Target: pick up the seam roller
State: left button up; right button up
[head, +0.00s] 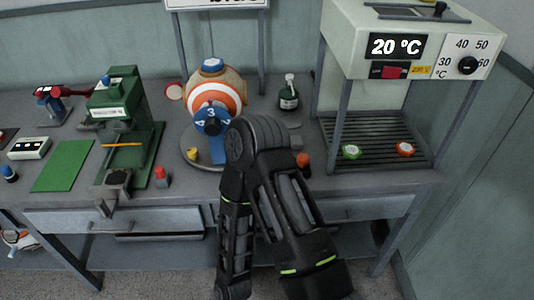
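I cannot pick out the seam roller with certainty in the head view. A small red-topped piece (161,176) stands at the table's front edge, right of the green press (112,112). A small orange-red piece (304,160) stands just right of my black arm, partly hidden. A thin orange stick (122,145) lies across the front of the green press. One black arm of mine rises from the bottom middle and bends above the table's front edge, hiding part of the table. I see no fingertips of either gripper.
An orange-and-white ball (214,98) sits on a round stand behind my arm. A dark green bottle (289,97) stands right of it. A temperature cabinet (397,85) at the right holds green (351,152) and orange (404,149) pieces on its slatted floor. A green mat (62,166) lies left.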

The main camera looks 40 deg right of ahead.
aim_at(303, 159)
jog(key=i+j+z, duration=0.1)
jog(key=z, duration=2.7)
